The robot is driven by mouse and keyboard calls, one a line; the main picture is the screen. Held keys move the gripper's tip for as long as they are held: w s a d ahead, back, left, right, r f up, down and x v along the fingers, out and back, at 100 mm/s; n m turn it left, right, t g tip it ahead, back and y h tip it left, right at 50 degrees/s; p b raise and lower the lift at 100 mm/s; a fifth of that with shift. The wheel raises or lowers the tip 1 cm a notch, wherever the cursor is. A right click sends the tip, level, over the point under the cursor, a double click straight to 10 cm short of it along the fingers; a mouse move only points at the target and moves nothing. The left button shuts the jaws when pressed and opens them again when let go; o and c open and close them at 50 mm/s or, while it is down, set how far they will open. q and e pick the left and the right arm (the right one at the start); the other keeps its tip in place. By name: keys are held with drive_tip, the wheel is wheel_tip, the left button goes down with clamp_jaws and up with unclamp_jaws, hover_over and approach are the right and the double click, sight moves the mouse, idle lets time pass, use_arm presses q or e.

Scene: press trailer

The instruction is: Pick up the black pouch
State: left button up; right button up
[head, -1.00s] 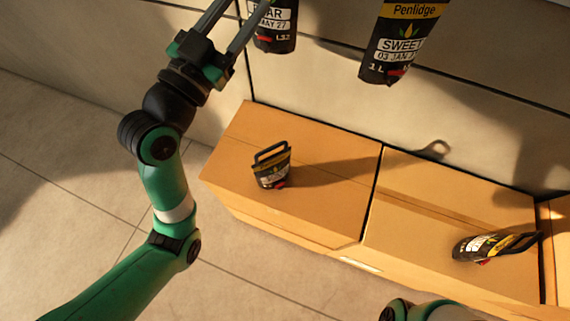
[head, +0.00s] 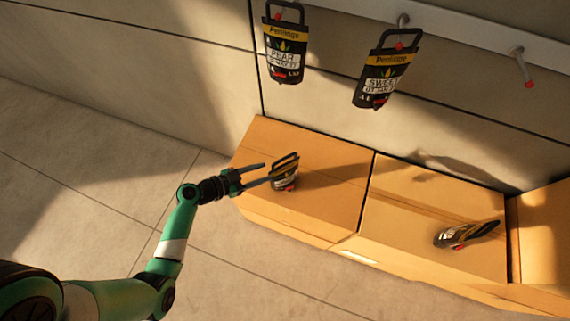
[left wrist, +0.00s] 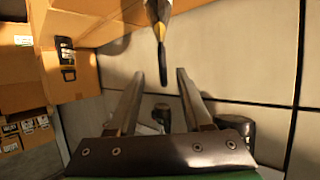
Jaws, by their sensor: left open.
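Several black pouches with yellow bands and loop handles show. One pouch (head: 284,181) stands upright on the left cardboard box (head: 325,205). My left gripper (head: 268,173) is open beside this pouch, on its left. In the left wrist view the pouch (left wrist: 159,12) is cut off by the top edge, and its dark handle points into the gap between my open fingertips (left wrist: 160,74). The fingers do not appear closed on it. Another pouch (head: 458,235) lies tilted on the right-hand box (head: 400,205). My right gripper is not in view.
An empty hook (head: 522,65) is at the right. The tiled floor left of the boxes is clear.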

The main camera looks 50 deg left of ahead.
sight(283, 165)
use_arm(q)
drive_tip(key=b+x, duration=0.3)
drive_tip(key=shift+w+d+f, duration=0.1)
drive_tip(key=shift+w+f, duration=0.05)
drive_tip(key=shift+f, duration=0.1)
drive_tip(key=shift+w+d, duration=0.1)
drive_tip(key=shift+w, duration=0.5)
drive_tip(key=b+x, duration=0.1)
drive_tip(key=x, duration=0.4)
drive_tip(key=shift+w+f, duration=0.1)
drive_tip(key=shift+f, duration=0.05)
clamp_jaws()
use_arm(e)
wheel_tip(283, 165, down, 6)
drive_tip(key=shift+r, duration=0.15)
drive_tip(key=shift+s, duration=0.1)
